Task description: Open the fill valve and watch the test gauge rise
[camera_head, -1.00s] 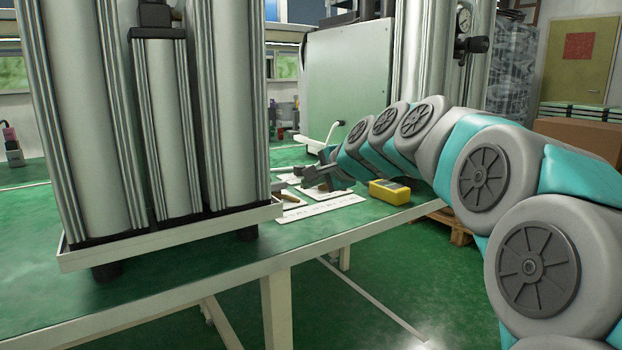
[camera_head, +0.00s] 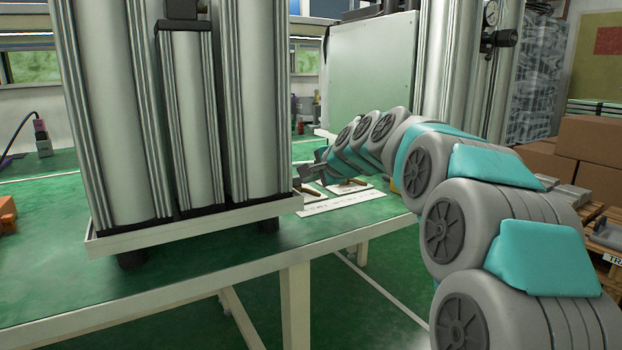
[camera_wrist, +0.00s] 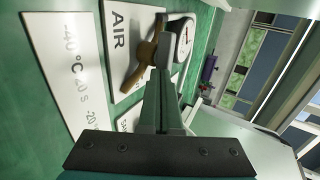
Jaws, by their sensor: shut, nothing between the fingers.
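My gripper (camera_wrist: 163,75) is shut and empty in the wrist view, just above the tabletop plates. Beside its fingertips is a brown lever-like part (camera_wrist: 138,72) on a white plate marked AIR (camera_wrist: 119,20); I cannot tell whether it is the fill valve. A round white-faced gauge (camera_wrist: 184,42) is partly hidden behind the fingers, its reading unclear. In the head view my gripper (camera_head: 306,173) is small, near the white plates to the right of the columns. A second gauge (camera_head: 491,13) with a black knob (camera_head: 499,40) is high on the far columns.
Tall silver columns (camera_head: 195,120) stand in a white tray (camera_head: 195,232) at left, close to my gripper. A white sign with temperatures (camera_wrist: 66,75) lies on the green bench (camera_head: 190,270). A grey cabinet (camera_head: 368,75) stands behind. Cardboard boxes (camera_head: 590,140) are at right.

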